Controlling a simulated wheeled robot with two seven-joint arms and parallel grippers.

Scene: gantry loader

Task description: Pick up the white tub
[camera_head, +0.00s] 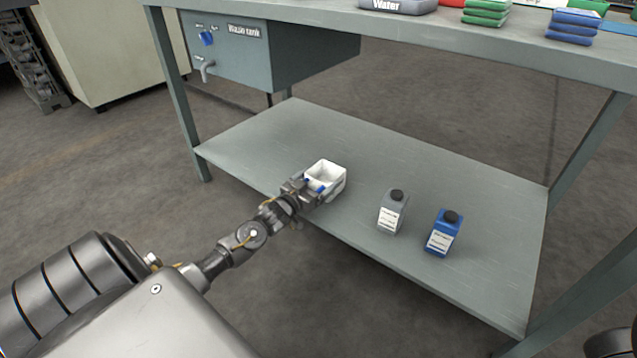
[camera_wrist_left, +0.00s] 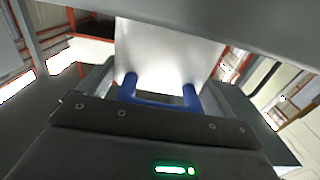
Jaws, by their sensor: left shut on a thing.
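The white tub (camera_head: 326,174) is a small open box at the lower shelf of the bench, near the shelf's front left edge. My right gripper is not in view.
A grey bottle (camera_head: 392,212) and a blue bottle (camera_head: 443,234) stand on the lower shelf (camera_head: 290,125) to the tub's right. The shelf behind the tub is clear.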

